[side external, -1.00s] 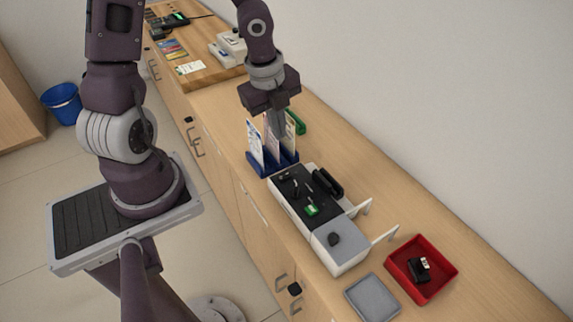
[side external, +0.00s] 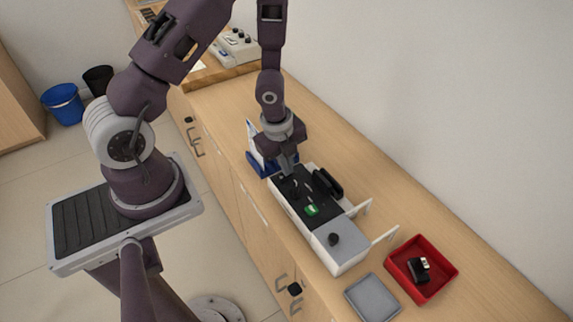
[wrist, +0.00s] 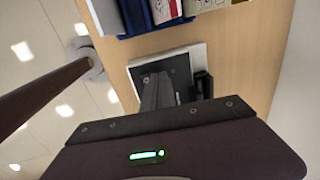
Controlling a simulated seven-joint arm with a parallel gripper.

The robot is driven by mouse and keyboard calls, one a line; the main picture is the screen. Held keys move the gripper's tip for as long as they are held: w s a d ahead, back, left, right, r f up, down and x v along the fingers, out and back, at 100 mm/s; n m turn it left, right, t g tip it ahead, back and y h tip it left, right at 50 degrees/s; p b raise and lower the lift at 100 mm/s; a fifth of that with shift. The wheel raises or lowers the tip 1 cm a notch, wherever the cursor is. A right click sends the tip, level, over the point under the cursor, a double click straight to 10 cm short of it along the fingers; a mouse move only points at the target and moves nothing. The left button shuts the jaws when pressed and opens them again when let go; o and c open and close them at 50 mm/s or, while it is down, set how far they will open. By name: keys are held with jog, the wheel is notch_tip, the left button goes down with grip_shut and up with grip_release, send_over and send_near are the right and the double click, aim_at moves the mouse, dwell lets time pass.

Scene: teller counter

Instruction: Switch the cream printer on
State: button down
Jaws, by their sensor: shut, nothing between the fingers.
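A cream-white machine (side external: 342,256) with a black top panel stands on the counter; I take it to be the printer. Its panel carries small dark levers, a green part (side external: 311,210) and a dark knob (side external: 334,239) on the grey near end. My gripper (side external: 287,170) points down at the panel's far end, fingers shut and empty. The wrist view shows the fingers (wrist: 155,93) over the black panel, hiding part of it. I cannot tell whether they touch it.
A blue leaflet holder (side external: 258,165) stands just beyond the machine. A red tray (side external: 440,284) with a black item and a grey tray (side external: 372,300) lie at the near end. Another pale device (side external: 237,48) sits farther back. The counter's right side is mostly clear.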

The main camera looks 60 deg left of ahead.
aim_at(279, 178)
jog(key=shift+f, duration=0.2)
dwell(0.3)
jog(key=shift+s+r, duration=0.15)
jog(key=shift+s, duration=0.6)
notch_tip(279, 178, up, 14)
jog(key=s, duration=0.2)
jog(key=shift+s, duration=0.1)
jog(key=shift+w, duration=0.75)
